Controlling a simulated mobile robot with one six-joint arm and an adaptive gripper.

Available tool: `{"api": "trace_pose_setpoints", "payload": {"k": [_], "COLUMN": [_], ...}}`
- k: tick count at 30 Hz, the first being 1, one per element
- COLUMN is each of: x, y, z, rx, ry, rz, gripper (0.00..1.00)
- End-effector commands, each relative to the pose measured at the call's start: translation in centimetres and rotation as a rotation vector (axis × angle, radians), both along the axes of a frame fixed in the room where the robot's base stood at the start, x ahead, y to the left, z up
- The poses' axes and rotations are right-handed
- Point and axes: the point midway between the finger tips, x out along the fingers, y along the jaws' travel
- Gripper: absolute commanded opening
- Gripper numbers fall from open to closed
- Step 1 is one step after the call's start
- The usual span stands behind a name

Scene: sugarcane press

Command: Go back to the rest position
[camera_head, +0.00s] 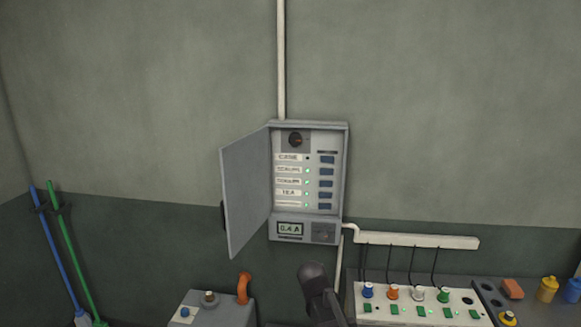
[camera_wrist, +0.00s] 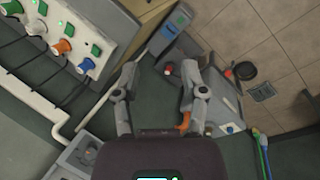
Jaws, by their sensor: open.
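My gripper (camera_wrist: 163,78) shows in the wrist view with its two grey fingers spread apart and nothing held between them. A dark part of my arm (camera_head: 318,290) rises at the bottom middle of the head view, in front of the wall. The grey wall cabinet (camera_head: 308,132) hangs above it with its door (camera_head: 246,195) open to the left. Inside are labelled rows with green lights and blue switches. Its display (camera_head: 289,228) reads about 0.4 A. The gripper appears apart from everything around it.
A socket strip (camera_head: 375,310) with coloured plugs stands at lower right; it also shows in the wrist view (camera_wrist: 105,30). An orange curved handle (camera_head: 243,288) stands on a grey box (camera_head: 225,315) at lower left. Blue (camera_head: 61,255) and green (camera_head: 75,250) poles lean at far left.

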Motion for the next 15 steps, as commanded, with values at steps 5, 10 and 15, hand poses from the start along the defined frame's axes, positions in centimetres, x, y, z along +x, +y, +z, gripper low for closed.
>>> {"api": "trace_pose_setpoints", "payload": {"k": [5, 10, 15], "x": [-4.7, -7.8, -9.3], "y": [-3.6, -5.5, -5.7], "z": [-1.0, -1.5, -1.7], "rx": [0.140, 0.248, 0.310], "ry": [-0.021, -0.033, -0.036], "rz": [-0.236, -0.427, -0.527], "gripper": [0.55, 0.55, 0.55]}}
